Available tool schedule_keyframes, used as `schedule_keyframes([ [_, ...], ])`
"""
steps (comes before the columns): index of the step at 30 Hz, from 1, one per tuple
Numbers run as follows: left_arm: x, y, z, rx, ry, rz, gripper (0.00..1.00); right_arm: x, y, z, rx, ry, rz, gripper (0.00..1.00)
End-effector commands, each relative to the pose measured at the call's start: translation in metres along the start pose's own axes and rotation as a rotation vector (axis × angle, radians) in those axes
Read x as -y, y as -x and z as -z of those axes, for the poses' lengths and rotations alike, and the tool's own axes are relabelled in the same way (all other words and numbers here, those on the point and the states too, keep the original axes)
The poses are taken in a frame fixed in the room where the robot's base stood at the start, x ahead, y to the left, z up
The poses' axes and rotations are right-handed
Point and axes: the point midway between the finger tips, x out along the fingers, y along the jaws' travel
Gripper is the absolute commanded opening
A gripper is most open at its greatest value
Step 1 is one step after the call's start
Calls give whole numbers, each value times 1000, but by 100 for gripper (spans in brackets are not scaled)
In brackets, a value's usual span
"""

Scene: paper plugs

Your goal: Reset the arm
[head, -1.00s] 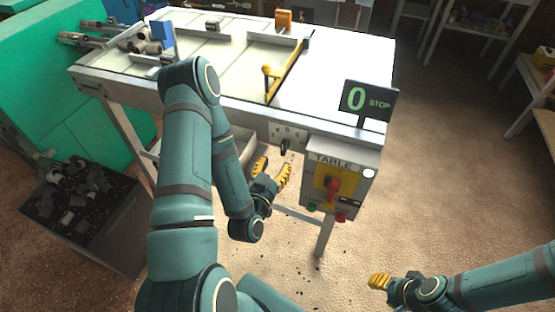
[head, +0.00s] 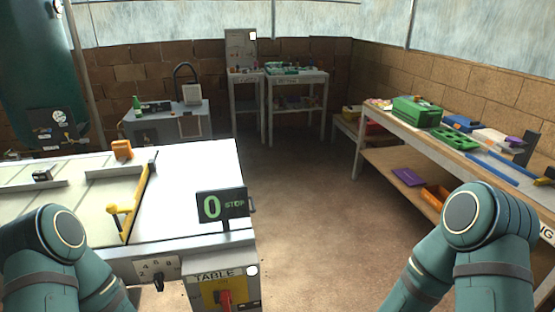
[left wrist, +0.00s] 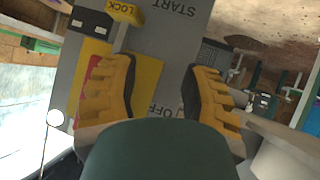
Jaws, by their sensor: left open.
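My left gripper (left wrist: 158,95) shows in the left wrist view with its two yellow fingers spread apart and nothing between them. Behind the fingers is the grey control box with a yellow plate (left wrist: 145,82), a red part, a yellow LOCK tag (left wrist: 125,12) and START and OFF lettering. In the head view the control box (head: 211,287) marked TABLE sits at the bottom, with its red switch (head: 225,299) partly cut off. My two arms show at the lower left and lower right, but both grippers are out of the head view.
The machine table (head: 190,180) stands at left, with a display (head: 222,206) reading 0 STOP and a yellow handle (head: 122,215). A workbench (head: 450,150) with a green box (head: 417,110) and trays lines the right wall. The floor (head: 310,210) between them is clear.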

Motion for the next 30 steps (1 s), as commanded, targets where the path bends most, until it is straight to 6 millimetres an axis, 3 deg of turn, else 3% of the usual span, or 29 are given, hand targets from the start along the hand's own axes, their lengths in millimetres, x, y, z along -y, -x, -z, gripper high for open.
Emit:
schedule_keyframes([
  [5,-38,4,-44,306,62,-67,46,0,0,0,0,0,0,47],
  [13,-79,38,-95,716,147,-94,46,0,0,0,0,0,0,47],
  [19,-89,53,-107,831,170,-90,46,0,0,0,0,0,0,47],
  [30,-89,54,-107,835,171,-90,46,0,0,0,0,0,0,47],
])
